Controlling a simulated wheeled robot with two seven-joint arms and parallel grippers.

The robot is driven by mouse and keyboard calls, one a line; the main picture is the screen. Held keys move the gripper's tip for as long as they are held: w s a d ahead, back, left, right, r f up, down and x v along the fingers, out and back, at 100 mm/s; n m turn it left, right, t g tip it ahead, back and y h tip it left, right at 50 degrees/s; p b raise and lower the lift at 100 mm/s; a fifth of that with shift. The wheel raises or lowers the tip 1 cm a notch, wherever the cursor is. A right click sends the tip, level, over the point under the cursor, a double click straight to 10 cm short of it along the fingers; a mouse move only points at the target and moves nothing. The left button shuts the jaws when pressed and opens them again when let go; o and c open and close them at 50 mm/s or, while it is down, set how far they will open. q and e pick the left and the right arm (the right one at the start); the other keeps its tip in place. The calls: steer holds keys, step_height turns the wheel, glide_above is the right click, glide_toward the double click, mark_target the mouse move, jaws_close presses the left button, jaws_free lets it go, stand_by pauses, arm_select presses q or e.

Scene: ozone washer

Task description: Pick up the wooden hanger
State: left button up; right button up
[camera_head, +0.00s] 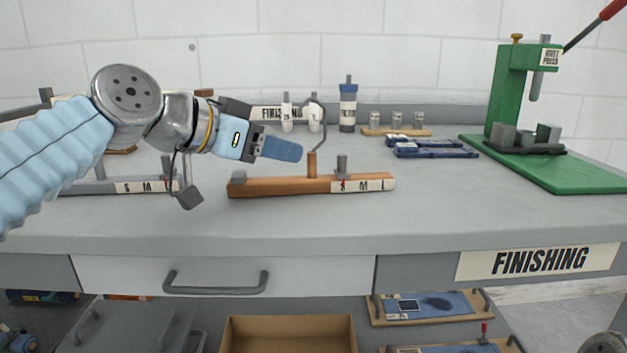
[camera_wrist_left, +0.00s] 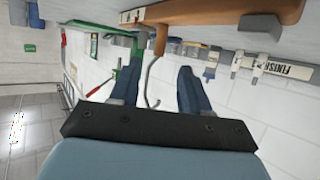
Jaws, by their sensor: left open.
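The wooden hanger (camera_head: 265,187) is a brown bar with a short wooden post and a thin curved metal hook. It stands on the workbench, with a label strip reading S M L at its right part. My left gripper (camera_head: 296,151) is open, just left of the post and hook and above the bar. In the left wrist view the hook of the hanger (camera_wrist_left: 160,40) shows between the two fingers of my left gripper (camera_wrist_left: 158,75); I cannot tell whether it is beyond the fingertips. Nothing is held.
A second stand (camera_head: 90,187) is at the left, partly behind my arm. Bottles (camera_head: 348,105) and a wooden tray of small jars (camera_head: 390,132) stand behind. A green rivet press (camera_head: 506,95) is at the right. The bench front (camera_head: 430,225) is clear.

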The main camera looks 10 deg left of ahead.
mark_target(308, 155)
arm_select(q)
steer(key=x, duration=0.7)
steer(key=shift+w+d+f+p, duration=0.15)
steer(key=shift+w+d+p, duration=0.05)
steer(key=shift+d+p, duration=0.1)
steer(key=shift+a, duration=0.1)
jaws_close()
